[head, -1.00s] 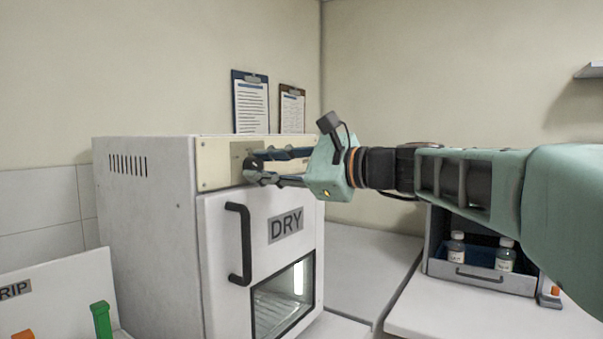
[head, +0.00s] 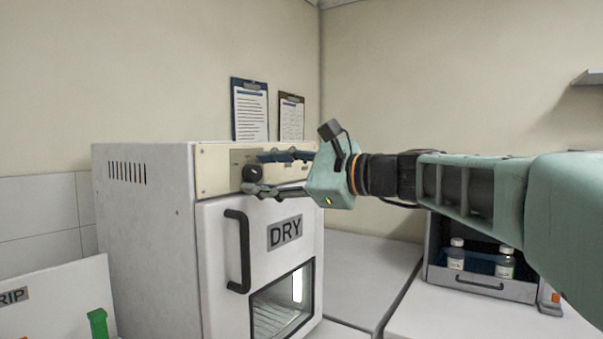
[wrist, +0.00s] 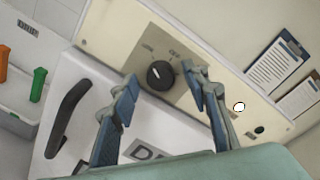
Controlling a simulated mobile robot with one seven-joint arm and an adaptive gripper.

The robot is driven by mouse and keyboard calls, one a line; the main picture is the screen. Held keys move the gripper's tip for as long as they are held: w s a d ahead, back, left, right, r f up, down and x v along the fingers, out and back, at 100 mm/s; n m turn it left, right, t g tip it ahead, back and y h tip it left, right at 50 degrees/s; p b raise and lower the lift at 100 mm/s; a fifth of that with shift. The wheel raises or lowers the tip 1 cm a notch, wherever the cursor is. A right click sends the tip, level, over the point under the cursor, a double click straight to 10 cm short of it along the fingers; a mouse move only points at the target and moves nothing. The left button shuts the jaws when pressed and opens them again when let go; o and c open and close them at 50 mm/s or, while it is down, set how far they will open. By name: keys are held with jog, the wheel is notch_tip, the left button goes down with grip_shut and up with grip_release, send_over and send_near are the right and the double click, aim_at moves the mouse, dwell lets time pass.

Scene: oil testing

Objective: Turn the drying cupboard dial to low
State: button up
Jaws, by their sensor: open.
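The white drying cupboard (head: 150,220) has a cream control panel (head: 215,165) above its DRY door. A round black dial (head: 252,173) is at the left part of the panel; it also shows in the wrist view (wrist: 160,74) on a grey plate. Small labels, hard to read, sit above the dial, one looking like LOW at upper left and one like OFF at upper right. A pale mark on the dial points to the upper left. My gripper (wrist: 160,80) is open, with one finger on each side of the dial and visible gaps. Contact is not seen.
The black door handle (head: 238,250) sticks out below the panel. A white and a dark round fitting (wrist: 239,106) sit farther along the panel. Two clipboards (head: 249,108) hang behind. A box with bottles (head: 480,275) stands at right. Bare counter lies between.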

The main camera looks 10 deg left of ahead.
jog(key=v, duration=0.7)
jog(key=shift+d+r, duration=0.1)
